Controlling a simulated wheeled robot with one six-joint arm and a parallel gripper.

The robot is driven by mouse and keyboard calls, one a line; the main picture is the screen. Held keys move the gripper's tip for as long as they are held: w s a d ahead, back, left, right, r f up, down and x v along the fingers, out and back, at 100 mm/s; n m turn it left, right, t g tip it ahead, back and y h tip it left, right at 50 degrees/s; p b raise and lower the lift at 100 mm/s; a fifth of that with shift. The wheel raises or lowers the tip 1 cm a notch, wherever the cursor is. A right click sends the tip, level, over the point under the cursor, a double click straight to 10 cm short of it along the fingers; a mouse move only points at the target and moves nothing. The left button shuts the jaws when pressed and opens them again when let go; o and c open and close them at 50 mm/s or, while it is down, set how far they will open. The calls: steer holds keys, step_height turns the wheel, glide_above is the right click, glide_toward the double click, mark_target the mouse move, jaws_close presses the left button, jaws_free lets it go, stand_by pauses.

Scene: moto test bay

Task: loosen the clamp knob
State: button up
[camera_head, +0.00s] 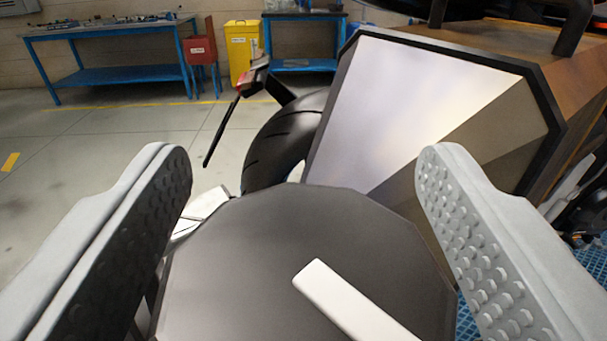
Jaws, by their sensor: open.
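The clamp knob (270,245) appears as a large dark grey disc with a faceted rim, low in the middle of the view. A white bar (350,300) lies across its face, pointing from the disc's middle toward the lower right. My gripper (303,170) is open, with one grey studded finger at the left and one at the right. The knob shows between the fingers. I cannot tell whether either finger touches it. The knob's lower part is cut off by the frame edge.
Behind the knob stands a motorcycle with a large pale-faced box (405,105) and a black rear tyre (285,140). Blue workbenches (120,83), a red box (200,50) and a yellow bin (243,50) stand far back. The floor at the left is clear.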

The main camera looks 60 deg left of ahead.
steer(key=c, duration=1)
steer(key=shift+n+g, duration=0.4)
steer(key=shift+g, duration=0.1)
steer(key=n+g, duration=0.1)
steer(key=n+g+y, duration=0.1)
steer(key=g, duration=0.1)
steer(key=shift+s+g+y, duration=0.15)
steer(key=shift+g+y, duration=0.15)
steer(key=shift+s+n+g, duration=0.15)
steer(key=shift+n+g, duration=0.8)
steer(key=shift+g, duration=0.4)
steer(key=shift+s+n+g, duration=0.15)
steer(key=shift+n+g, duration=0.8)
steer(key=shift+g, duration=0.4)
steer(key=o, duration=1)
